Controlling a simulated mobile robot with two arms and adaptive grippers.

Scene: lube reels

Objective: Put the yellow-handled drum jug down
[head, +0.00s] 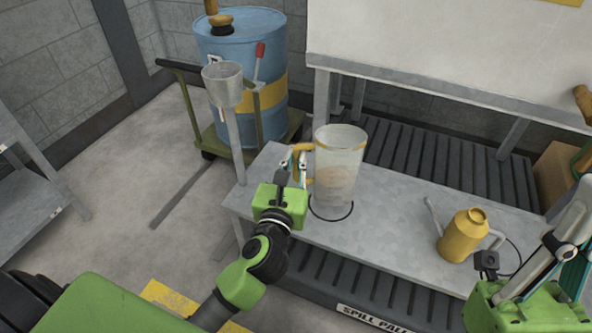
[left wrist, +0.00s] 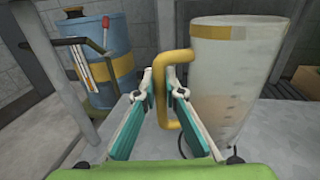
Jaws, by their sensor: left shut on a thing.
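The drum jug (head: 338,165) is a tall clear vessel with a yellow rim band and a yellow handle (left wrist: 165,90) on its left side. My left gripper (head: 294,158) is shut on that handle, and the fingers pinch it in the left wrist view (left wrist: 165,94). The jug is upright over a black ring outline (head: 345,216) on the grey bench (head: 390,225). I cannot tell whether its base touches the bench. My right gripper (head: 572,232) is at the right edge, partly cut off, with nothing visible in it.
A yellow oil can (head: 463,235) stands on the bench to the right, near another black outline. A grey funnel (head: 223,85) on a post is at the bench's left end. A blue drum (head: 240,50) on a green trolley stands behind. Bench between jug and can is clear.

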